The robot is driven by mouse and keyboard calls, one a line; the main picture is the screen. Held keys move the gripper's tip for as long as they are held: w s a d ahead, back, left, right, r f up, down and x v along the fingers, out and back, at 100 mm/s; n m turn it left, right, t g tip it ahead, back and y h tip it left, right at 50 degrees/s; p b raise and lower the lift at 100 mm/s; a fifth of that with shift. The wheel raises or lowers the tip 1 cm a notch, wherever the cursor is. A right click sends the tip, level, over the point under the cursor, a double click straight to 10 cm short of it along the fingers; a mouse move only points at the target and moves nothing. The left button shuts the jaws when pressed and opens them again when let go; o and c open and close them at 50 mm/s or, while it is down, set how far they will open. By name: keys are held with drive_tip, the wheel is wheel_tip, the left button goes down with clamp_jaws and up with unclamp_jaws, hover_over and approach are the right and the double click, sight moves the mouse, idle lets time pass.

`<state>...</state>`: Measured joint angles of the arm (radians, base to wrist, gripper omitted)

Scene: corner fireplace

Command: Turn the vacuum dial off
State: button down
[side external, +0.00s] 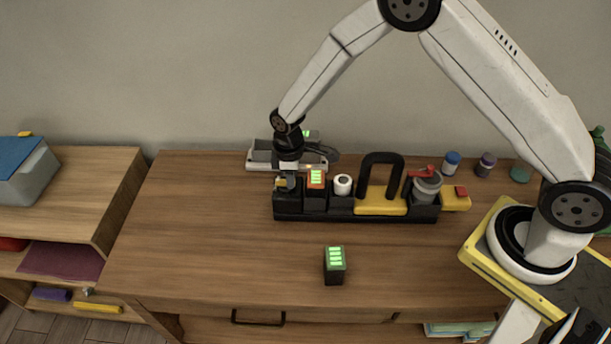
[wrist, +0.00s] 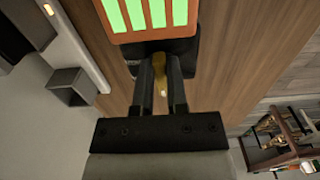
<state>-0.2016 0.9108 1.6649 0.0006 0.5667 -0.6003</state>
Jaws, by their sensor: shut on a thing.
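A vacuum-like device (side external: 400,217) with a black base, yellow body and black arched handle stands on the wooden table. A white round knob (side external: 343,184) sits on it, left of the handle; I cannot tell whether this is the dial. My gripper (side external: 288,182) points down at the device's left end, beside an orange-framed block (side external: 316,178) with green bars. In the wrist view, my gripper (wrist: 161,95) is shut on a small yellow piece (wrist: 159,72) just below that block. The fingers hide part of the yellow piece.
A dark block with green bars (side external: 335,265) stands alone in front. A grey canister with a red top (side external: 426,186) is at the device's right. Small jars (side external: 452,163) stand at the back right. A grey item (side external: 262,158) lies behind my gripper. The table's front left is clear.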

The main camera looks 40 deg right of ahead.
drive_tip(key=c, duration=0.6)
unclamp_jaws()
drive_tip(key=shift+c, duration=0.2)
drive_tip(key=shift+r, duration=0.1)
drive_tip(key=shift+r, duration=3.85)
